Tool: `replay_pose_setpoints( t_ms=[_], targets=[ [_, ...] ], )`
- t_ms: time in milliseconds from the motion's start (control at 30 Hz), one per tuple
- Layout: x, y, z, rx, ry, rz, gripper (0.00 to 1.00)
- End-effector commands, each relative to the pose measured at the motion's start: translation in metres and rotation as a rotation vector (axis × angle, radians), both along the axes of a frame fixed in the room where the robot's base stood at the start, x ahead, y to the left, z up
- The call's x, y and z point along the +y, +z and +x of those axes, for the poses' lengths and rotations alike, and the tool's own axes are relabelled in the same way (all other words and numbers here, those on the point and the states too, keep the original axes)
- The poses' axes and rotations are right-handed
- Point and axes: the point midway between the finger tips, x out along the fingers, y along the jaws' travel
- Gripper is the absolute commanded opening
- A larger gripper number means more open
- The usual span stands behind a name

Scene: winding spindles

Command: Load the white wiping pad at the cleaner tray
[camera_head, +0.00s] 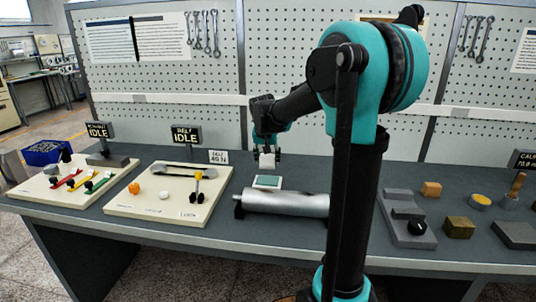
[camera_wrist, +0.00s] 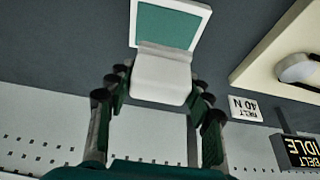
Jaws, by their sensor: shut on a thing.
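The white wiping pad (camera_head: 267,161) is a small pale block between the fingers of my gripper (camera_head: 267,153). My gripper is shut on it and holds it by its sides. The pad also shows in the wrist view (camera_wrist: 160,80). The cleaner tray (camera_head: 256,181) is a small white-rimmed square with a green surface on the bench, just in front of the pad. In the wrist view the tray (camera_wrist: 207,17) lies beyond the pad, and the pad hides its near edge. The pad looks above the bench; its exact height over the tray cannot be told.
A metal roller (camera_head: 285,202) lies in front of the tray. A cream board (camera_head: 130,206) with an orange knob and a yellow-topped lever stands to the left, below a "BELT IDLE" sign (camera_head: 186,135). Grey blocks (camera_head: 408,212) stand at right. A pegboard wall (camera_head: 300,60) rises behind.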

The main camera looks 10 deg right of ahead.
Motion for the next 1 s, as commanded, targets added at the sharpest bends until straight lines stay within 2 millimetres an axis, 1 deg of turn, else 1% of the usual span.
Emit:
replay_pose_setpoints(
  t_ms=[300, 500, 700, 1000],
  targets=[
    [0.000, -0.032, 0.000, 0.000, 0.000, 0.000, 0.28],
    [0.000, -0.045, 0.000, 0.000, 0.000, 0.000, 0.28],
    [0.000, -0.050, 0.000, 0.000, 0.000, 0.000, 0.28],
    [0.000, -0.050, 0.000, 0.000, 0.000, 0.000, 0.28]
  ],
)
